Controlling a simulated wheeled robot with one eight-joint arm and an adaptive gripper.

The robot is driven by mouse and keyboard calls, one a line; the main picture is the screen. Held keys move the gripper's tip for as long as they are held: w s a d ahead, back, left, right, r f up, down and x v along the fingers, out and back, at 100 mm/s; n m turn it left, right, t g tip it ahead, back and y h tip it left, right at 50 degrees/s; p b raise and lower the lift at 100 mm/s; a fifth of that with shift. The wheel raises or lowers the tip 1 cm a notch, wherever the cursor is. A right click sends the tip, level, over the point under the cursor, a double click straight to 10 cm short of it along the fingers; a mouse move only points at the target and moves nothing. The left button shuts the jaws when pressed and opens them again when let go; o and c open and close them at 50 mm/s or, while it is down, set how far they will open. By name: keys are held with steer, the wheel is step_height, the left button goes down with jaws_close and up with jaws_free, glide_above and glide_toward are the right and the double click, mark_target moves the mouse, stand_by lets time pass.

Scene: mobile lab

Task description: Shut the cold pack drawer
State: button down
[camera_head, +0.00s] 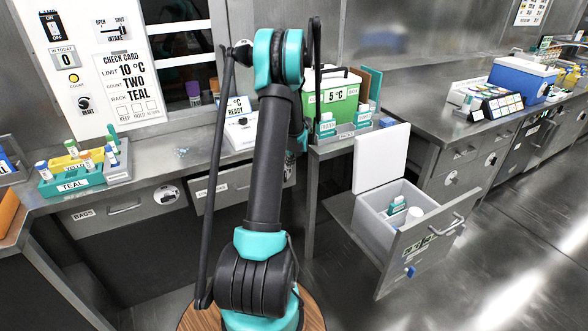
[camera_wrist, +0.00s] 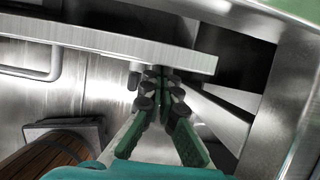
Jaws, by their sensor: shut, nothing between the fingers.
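A grey drawer stands pulled far out at the right in the head view. Its front (camera_head: 425,240) carries a label I cannot read well, a bar handle (camera_head: 446,232) and a blue latch. Inside is a pale box (camera_head: 385,218) with its white lid (camera_head: 380,158) raised, holding white and teal packs (camera_head: 402,208). In the wrist view my gripper (camera_wrist: 160,78) is shut and empty. Its fingertips are close to the edge of a metal panel (camera_wrist: 120,45); I cannot tell whether they touch it. In the head view my arm hides the gripper.
Another drawer (camera_head: 215,192) under the left counter sits slightly out. The counter above holds a teal rack (camera_head: 72,185) and a white box. A green cooler (camera_head: 332,97) stands on the middle counter. The floor (camera_head: 500,240) right of the open drawer is clear.

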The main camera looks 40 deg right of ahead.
steer(key=shift+w+d, duration=0.25)
steer(key=shift+w, duration=0.75)
steer(key=shift+w+d, duration=0.25)
steer(key=shift+w, duration=0.75)
